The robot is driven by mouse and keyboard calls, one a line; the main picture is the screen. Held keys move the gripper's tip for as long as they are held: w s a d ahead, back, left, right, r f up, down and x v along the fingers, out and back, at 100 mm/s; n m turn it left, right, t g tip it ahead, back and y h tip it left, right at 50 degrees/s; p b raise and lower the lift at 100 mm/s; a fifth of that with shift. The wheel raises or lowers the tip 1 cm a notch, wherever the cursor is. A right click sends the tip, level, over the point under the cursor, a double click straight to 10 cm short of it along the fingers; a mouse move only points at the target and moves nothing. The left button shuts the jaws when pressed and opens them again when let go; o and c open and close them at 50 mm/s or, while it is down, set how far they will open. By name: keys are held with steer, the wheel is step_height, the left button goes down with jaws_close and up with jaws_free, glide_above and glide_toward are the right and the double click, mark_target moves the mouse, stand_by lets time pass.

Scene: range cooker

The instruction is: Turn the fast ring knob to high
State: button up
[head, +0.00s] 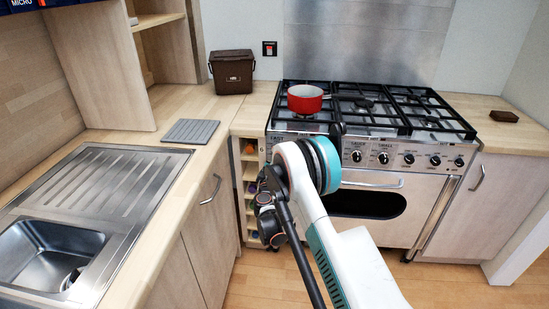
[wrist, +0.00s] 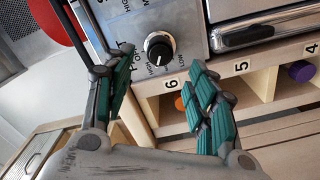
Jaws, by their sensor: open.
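In the wrist view a black knob (wrist: 159,47) with a silver face sits on the steel panel, with HIGH and LOW printed beside it. Its pointer setting is too small to tell. My gripper (wrist: 163,64) is open, its green-padded fingers on either side of the knob's near side, not closed on it. I cannot tell whether a pad touches it. In the head view my arm hides this knob; the range cooker (head: 395,215) shows its other knobs in a row to the right.
A numbered rack (wrist: 240,85) with coloured items lies just beside the panel. An oven handle (head: 372,183) juts out right of my arm. The sink (head: 50,250) and worktop are at left; a brown bin (head: 232,72) stands at the back. Floor is clear in front.

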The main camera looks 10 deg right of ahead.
steer(key=v, duration=0.5)
steer(key=shift+s, duration=0.15)
steer(key=s+d+r+m+g, duration=0.1)
steer(key=s+d+r+m, duration=0.15)
steer(key=r, duration=0.45)
steer(key=s+d+r+m+g, duration=0.1)
steer(key=d+r+g, duration=0.15)
steer(key=r, duration=0.45)
steer(key=s+d+r+m+g, duration=0.35)
steer(key=s+r, duration=0.65)
steer(key=s, duration=0.4)
steer(key=s+a+f+g+y, duration=0.1)
steer(key=s+a+y, duration=0.1)
steer(key=s, duration=1.4)
steer(key=s+a+f+m+g+y, duration=0.1)
steer(key=s+a+g+y, duration=0.1)
steer(key=s, duration=1.4)
steer(key=shift+a+y, duration=0.3)
steer(key=shift+y, duration=0.5)
